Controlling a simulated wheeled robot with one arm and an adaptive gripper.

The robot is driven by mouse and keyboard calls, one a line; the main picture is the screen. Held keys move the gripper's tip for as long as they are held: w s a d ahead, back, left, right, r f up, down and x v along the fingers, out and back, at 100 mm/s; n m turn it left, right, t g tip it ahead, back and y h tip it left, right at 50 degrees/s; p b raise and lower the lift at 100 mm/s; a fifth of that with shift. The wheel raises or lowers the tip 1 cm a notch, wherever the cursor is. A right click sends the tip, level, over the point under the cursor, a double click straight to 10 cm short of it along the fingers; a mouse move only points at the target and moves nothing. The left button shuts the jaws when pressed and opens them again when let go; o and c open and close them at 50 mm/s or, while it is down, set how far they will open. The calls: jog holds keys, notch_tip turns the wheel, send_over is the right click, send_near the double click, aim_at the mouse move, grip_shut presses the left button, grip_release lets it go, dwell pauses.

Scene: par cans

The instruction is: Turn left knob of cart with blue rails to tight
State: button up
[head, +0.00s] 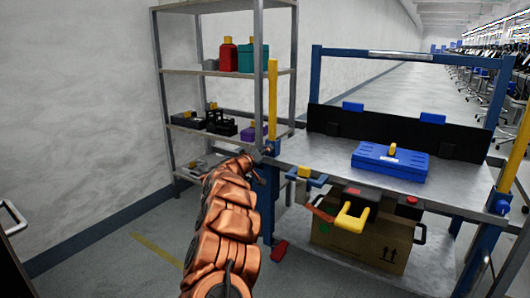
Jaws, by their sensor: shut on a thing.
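The cart with blue rails (455,194) stands at right, with a grey metal top and an upright blue frame. My copper-coloured arm reaches up from the bottom centre to the cart's left corner post. My gripper (265,151) is small and dark there, at the side of the post. It is shut on the left knob, which my gripper and the post mostly hide, so its turn cannot be read.
A blue case (391,161) lies on the cart top. Floor at left is clear.

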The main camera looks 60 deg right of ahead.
grip_shut()
jog(key=shift+r+p, duration=0.15)
jog(key=shift+p, duration=0.3)
jog(key=shift+f+m+b, duration=0.15)
jog(key=shift+m+b, duration=1.3)
jog(key=shift+m, duration=7)
jog(key=shift+f+m+b, duration=0.1)
jog(key=shift+m+b, duration=1.35)
jog(key=shift+m, duration=7)
